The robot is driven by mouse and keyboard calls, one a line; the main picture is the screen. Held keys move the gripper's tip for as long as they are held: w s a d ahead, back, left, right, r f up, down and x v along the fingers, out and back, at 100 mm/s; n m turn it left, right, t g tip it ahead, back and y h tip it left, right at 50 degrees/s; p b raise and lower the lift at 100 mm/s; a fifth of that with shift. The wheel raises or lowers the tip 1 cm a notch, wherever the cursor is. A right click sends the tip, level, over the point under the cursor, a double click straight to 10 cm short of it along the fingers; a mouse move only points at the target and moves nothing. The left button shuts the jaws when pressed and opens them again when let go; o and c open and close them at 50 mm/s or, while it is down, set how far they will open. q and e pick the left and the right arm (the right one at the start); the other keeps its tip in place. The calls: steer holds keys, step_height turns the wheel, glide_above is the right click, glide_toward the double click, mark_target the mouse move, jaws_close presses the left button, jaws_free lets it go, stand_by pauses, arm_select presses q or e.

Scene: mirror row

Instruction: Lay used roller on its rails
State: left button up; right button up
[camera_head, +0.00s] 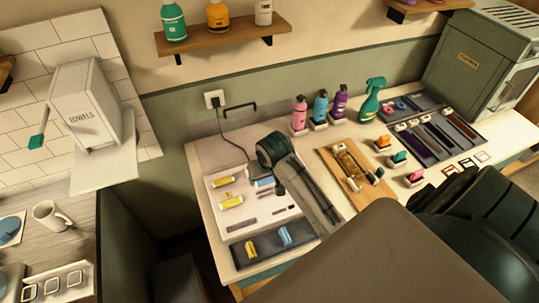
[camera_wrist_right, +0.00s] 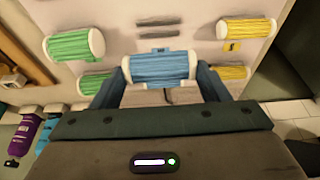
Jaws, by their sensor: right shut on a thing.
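A blue roller with white ends (camera_wrist_right: 160,66) sits between the two fingers of my right gripper (camera_wrist_right: 160,84), which is shut on it. A pair of short grey rails (camera_wrist_right: 160,29) lies bare on the board, above the roller in the wrist view. Further grey strips (camera_head: 243,223) show in the head view. My left gripper is out of view.
Yellow rollers (camera_head: 232,202) and green rollers (camera_wrist_right: 75,46) lie either side of the held one. A dark tray (camera_head: 262,262) in front holds a yellow and a blue roller. Bottles (camera_head: 300,114) and a wooden board with a brass device (camera_head: 347,160) stand nearby.

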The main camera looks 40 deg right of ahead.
step_height(320, 180, down, 4)
steer(key=shift+r, duration=0.2)
steer(key=shift+f+b, duration=0.3)
steer(key=shift+f, duration=0.6)
steer(key=shift+p, duration=0.3)
steer(key=shift+f, duration=0.15)
stand_by(0.7)
steer(key=o, duration=1.3)
steer(key=shift+r, duration=3.5)
